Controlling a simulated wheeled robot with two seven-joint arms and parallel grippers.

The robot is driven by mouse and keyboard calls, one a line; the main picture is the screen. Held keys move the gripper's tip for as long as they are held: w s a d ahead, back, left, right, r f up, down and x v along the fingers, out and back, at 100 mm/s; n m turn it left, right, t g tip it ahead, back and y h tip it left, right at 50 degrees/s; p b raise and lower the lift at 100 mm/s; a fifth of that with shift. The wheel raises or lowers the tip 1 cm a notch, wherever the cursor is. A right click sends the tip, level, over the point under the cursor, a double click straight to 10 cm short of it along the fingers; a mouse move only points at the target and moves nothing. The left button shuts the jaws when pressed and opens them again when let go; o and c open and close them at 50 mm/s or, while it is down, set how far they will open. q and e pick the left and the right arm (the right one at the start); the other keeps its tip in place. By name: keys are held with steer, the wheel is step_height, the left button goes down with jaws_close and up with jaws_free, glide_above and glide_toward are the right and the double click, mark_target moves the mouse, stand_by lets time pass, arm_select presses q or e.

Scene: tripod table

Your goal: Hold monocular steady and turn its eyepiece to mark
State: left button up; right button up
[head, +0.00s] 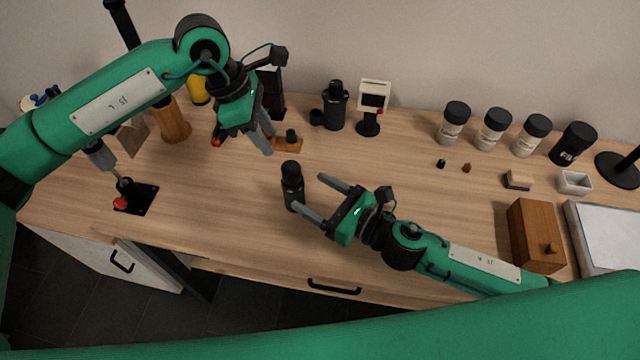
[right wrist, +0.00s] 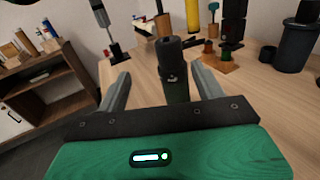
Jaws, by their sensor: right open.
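The monocular (head: 292,190) is a dark green cylinder with a black eyepiece (head: 291,168) on top, standing upright on the wooden table (head: 210,220). My right gripper (head: 308,192) is open, to the right of the monocular, its fingertips close to it. In the right wrist view the monocular (right wrist: 176,82) appears between the two spread fingers, its base hidden by my gripper. My left gripper (head: 270,143) is higher, back and left of the monocular; its fingers look apart and empty. I cannot make out a mark.
A wooden block with a dark green knob (head: 290,137) is near my left fingers. A black canister (head: 335,105) and a small screen stand (head: 372,105) are behind. Several jars (head: 493,130) line the back right. A wooden box (head: 535,235) is at right.

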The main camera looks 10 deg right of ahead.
steer(key=shift+w+d+r, duration=0.3)
steer(key=shift+w+r, duration=0.1)
steer(key=shift+w, duration=0.25)
glide_toward(302, 196)
steer(key=x, duration=0.5)
steer(key=shift+f, duration=0.15)
steer(key=x, duration=0.7)
steer(key=shift+w+a, duration=0.2)
steer(key=shift+w, duration=0.05)
